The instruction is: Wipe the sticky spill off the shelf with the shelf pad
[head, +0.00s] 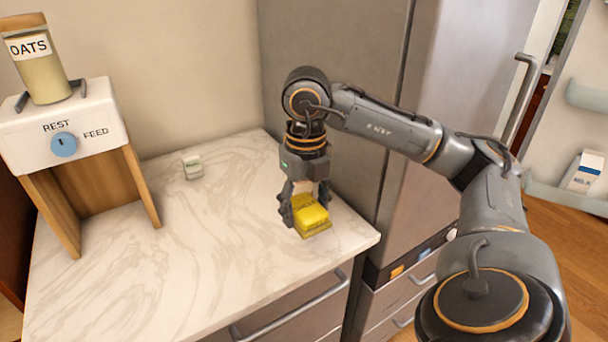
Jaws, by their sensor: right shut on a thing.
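My right gripper (306,204) is shut on a yellow pad (312,215), which looks like the shelf pad. It points down over the right end of the marble counter, near the front edge. I cannot tell whether the pad touches the counter or hangs just above it. Part of the pad is hidden by the fingers. I see no sticky spill in this view. A pale door shelf (570,199) is at the far right, with a small carton (585,172) on it. My left gripper is out of view.
A dispenser (62,128) marked REST and FEED, holding an oats jar (40,72), stands on the counter (190,258) at left. A small pale box (192,167) sits near the wall. A grey fridge (462,75) stands behind my right arm. The counter's middle is clear.

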